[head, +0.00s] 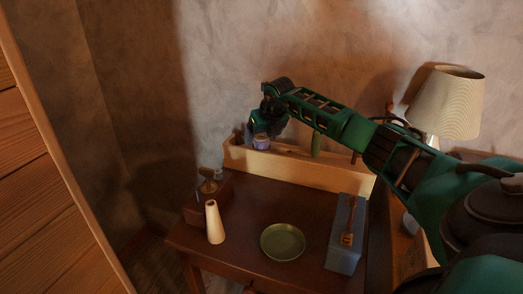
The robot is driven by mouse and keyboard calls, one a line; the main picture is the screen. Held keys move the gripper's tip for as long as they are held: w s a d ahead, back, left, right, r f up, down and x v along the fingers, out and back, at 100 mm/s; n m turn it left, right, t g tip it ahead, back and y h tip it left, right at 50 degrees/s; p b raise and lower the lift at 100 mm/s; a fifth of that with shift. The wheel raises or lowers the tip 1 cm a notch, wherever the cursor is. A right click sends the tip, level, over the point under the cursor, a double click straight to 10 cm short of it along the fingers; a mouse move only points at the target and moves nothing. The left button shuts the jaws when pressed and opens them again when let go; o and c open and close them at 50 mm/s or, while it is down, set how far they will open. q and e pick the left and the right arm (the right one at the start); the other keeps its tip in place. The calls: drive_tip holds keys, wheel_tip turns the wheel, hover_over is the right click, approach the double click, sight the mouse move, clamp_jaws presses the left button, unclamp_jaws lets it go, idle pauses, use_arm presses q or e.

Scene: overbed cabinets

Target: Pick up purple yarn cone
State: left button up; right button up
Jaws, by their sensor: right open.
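A small purple thing, most likely the purple yarn cone (261,144), shows at the left end of the long wooden box (300,174) at the back of the table. Only part of it is visible, and its top is hidden by my gripper. My right gripper (262,130) is open and points down right over it. I cannot tell whether the fingers are around it or touching it. My left gripper is not in view.
On the dark table stand a cream cone (214,224), a green plate (282,243), a grey box (344,240) with a brown-handled item, and a brown box (206,205) at left. A green item (316,146) rises from the wooden box. A lamp (446,103) stands right.

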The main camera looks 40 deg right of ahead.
drive_tip(key=c, duration=1.4)
drive_tip(key=shift+c, duration=0.2)
drive_tip(key=shift+r, duration=0.1)
